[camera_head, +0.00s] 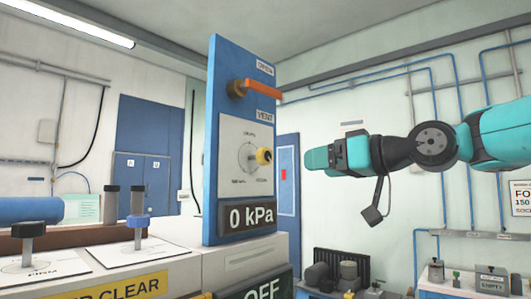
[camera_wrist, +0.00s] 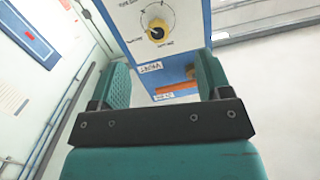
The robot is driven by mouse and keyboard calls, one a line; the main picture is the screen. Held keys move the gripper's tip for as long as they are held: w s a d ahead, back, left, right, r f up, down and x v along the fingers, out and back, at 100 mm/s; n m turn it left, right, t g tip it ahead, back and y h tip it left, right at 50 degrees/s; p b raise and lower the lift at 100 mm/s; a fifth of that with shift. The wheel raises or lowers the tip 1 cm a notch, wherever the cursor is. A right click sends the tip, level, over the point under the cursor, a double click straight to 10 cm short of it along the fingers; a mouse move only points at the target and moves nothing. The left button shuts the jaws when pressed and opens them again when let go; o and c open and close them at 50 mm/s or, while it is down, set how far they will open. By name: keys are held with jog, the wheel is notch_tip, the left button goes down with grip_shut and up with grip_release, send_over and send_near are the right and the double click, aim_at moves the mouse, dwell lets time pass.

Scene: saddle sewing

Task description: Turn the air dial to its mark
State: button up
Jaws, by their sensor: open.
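The air dial, a yellow knob (camera_head: 264,156) on a white scale plate (camera_head: 240,148), sits on the front of an upright blue panel (camera_head: 222,70). Its pointer and mark are too small to read for certain. The knob also shows in the wrist view (camera_wrist: 157,31), at the top, beyond my fingertips. My gripper (camera_head: 312,158) is to the right of the panel in the head view, apart from the knob and level with it. In the wrist view its two teal fingers (camera_wrist: 162,70) are wide apart with nothing between them.
An orange lever (camera_head: 262,89) sticks out above the dial, and shows in the wrist view (camera_wrist: 178,88). A "0 kPa" display (camera_head: 250,216) is below the dial. Two knobs on posts (camera_head: 138,222) stand on the bench at left. Free air lies between panel and gripper.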

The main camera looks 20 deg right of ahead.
notch_tip(320, 180, up, 2)
jog(key=d, duration=0.2)
jog(key=p, duration=0.8)
send_near(268, 157)
jog(key=shift+t, duration=0.4)
jog(key=x, duration=0.9)
jog(key=shift+w+a, duration=0.15)
jog(key=shift+a, duration=0.15)
jog(key=shift+w+a+f+p, duration=0.2)
jog(key=shift+w+a+p, duration=0.15)
jog(key=shift+w, duration=0.2)
jog(key=c, duration=0.9)
jog(key=shift+f+n+b, duration=0.1)
jog(key=shift+n+b, duration=0.2)
jog(key=shift+b, duration=0.1)
